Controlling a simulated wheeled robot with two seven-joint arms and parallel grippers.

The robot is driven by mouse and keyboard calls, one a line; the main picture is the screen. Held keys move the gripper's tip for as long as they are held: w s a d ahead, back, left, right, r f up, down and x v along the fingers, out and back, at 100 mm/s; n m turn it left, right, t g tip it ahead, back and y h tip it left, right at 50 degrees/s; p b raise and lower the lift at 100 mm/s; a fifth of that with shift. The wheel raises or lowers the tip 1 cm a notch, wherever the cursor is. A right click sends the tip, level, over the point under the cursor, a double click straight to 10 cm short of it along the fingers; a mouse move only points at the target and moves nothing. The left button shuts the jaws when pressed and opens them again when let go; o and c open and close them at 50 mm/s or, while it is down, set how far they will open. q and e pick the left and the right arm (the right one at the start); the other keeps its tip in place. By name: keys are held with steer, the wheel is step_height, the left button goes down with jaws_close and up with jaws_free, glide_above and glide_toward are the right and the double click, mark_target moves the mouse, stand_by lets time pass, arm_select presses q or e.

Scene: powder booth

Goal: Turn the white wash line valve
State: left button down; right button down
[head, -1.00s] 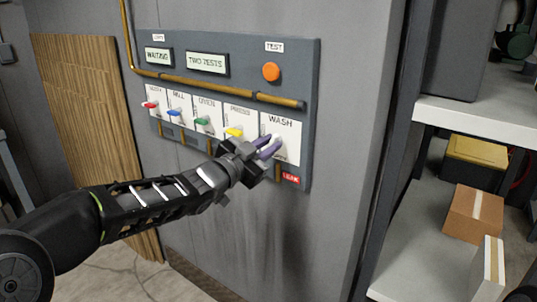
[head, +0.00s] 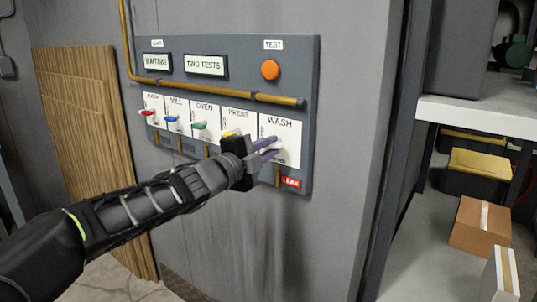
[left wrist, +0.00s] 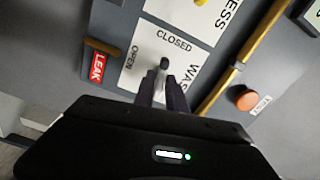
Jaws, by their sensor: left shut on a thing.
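The white wash line valve (left wrist: 164,66) sits on the white WASH card (head: 287,138) at the right end of the valve row. In the left wrist view the card carries the words CLOSED and OPEN. My left gripper (head: 272,150) is at this valve, its purple fingers shut on the handle; the fingers also show in the left wrist view (left wrist: 163,90). The fingers hide much of the handle, so its exact angle is hard to tell. My right gripper is not in view.
Red (head: 146,112), blue (head: 171,118), green (head: 199,126) and yellow (head: 231,133) valves line the panel to the left. A brass pipe (head: 230,92) runs above them. An orange TEST button (head: 270,70) is above right. Shelves with boxes (head: 480,226) stand at the right.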

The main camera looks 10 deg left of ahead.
arm_select(q)
steer(key=shift+f+m+b, duration=0.15)
steer(key=shift+m+b, duration=0.3)
steer(key=shift+m, duration=0.75)
steer(key=c, duration=1.5)
jaws_free()
steer(key=shift+s, duration=0.1)
steer(key=p+v, duration=0.1)
steer(key=v, duration=0.6)
steer(key=shift+s+a, duration=0.1)
steer(key=shift+s, duration=0.2)
